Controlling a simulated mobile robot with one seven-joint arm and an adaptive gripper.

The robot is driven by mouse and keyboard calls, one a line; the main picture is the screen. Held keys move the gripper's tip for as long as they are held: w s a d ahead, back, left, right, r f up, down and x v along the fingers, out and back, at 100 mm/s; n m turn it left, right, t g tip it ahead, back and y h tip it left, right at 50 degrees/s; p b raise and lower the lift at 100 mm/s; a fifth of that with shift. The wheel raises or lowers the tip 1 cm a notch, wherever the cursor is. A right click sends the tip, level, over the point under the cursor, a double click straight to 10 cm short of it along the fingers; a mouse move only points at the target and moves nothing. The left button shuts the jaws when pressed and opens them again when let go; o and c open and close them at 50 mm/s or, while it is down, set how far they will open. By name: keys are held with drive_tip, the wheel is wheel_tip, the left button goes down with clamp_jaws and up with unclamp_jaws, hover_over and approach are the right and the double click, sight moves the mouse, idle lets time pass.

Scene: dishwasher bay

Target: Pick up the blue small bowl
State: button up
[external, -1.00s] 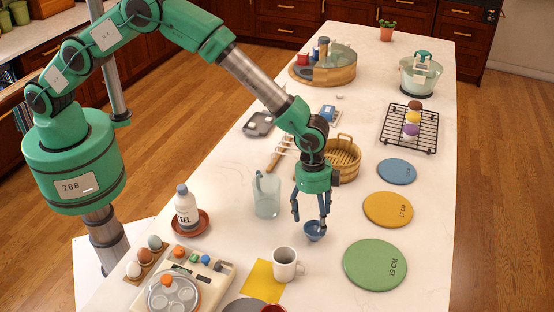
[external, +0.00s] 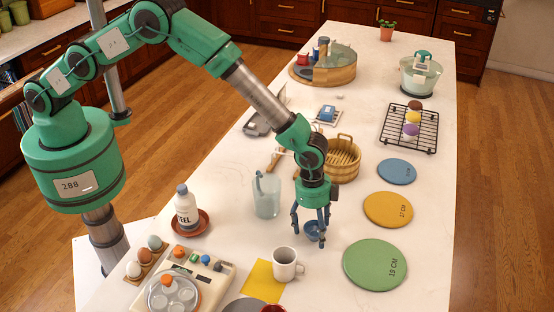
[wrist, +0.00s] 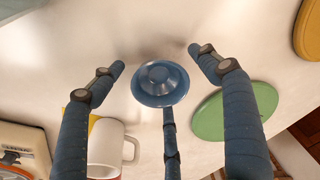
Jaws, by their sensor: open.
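The blue small bowl (external: 312,229) stands on the white counter, left of the green disc. In the wrist view the bowl (wrist: 160,84) lies near the middle, between the fingers. My gripper (external: 312,238) points down over the bowl with its three blue fingers spread around it. In the wrist view, my gripper (wrist: 157,70) has one finger on each side, with gaps to the bowl. The third finger's tip is close to the rim at the bottom; I cannot tell whether it touches. The gripper is open and holds nothing.
A white mug (external: 286,264) stands close by at the lower left, near a yellow sheet (external: 261,281). A clear jug (external: 267,194) is to the left and a wicker basket (external: 343,158) behind. The green disc (external: 375,265) and yellow disc (external: 388,209) lie to the right.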

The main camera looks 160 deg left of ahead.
sight(314, 234)
idle(0.5)
drive_tip(key=c, duration=1.4)
drive_tip(key=shift+o, duration=0.2)
wheel_tip(314, 234, up, 10)
drive_tip(key=shift+b, duration=0.35)
